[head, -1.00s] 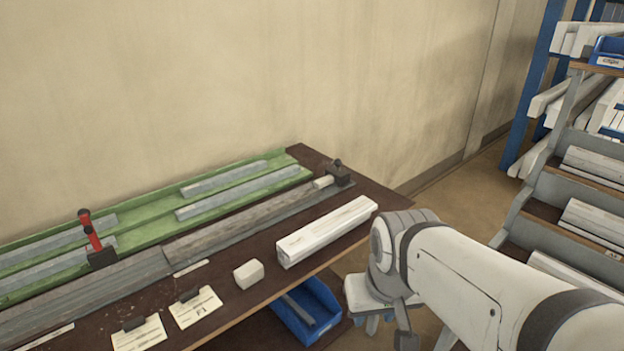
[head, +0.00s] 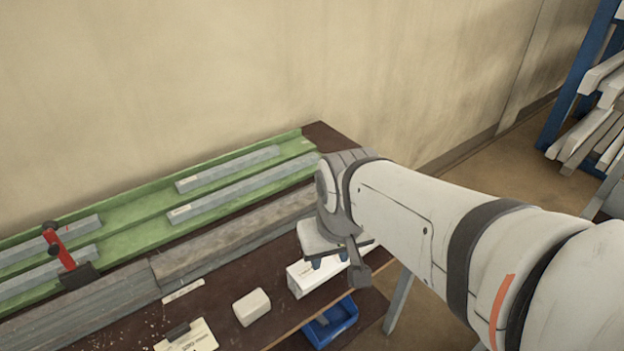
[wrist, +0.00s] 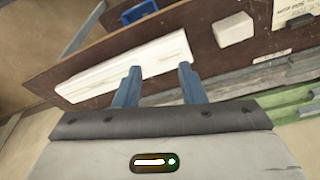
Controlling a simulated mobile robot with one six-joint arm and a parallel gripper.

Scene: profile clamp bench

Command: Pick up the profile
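The profile, a long white bar (head: 305,282), lies on the dark brown bench top near its front edge. My gripper (head: 328,260) hangs over it in the head view and hides much of it. In the wrist view the white profile (wrist: 105,68) lies beyond the blue fingertips of my gripper (wrist: 159,69). The fingers are apart with nothing between them, and their tips overlap the profile's edge in the picture. I cannot tell how high they are above it.
A small white block (head: 251,307) sits left of the profile. Behind are a grey rail (head: 225,247), a green tray (head: 140,220) with several grey bars, and a red-handled clamp (head: 60,248). A blue bin (head: 334,322) is below the bench edge. A label card (head: 190,337) lies in front.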

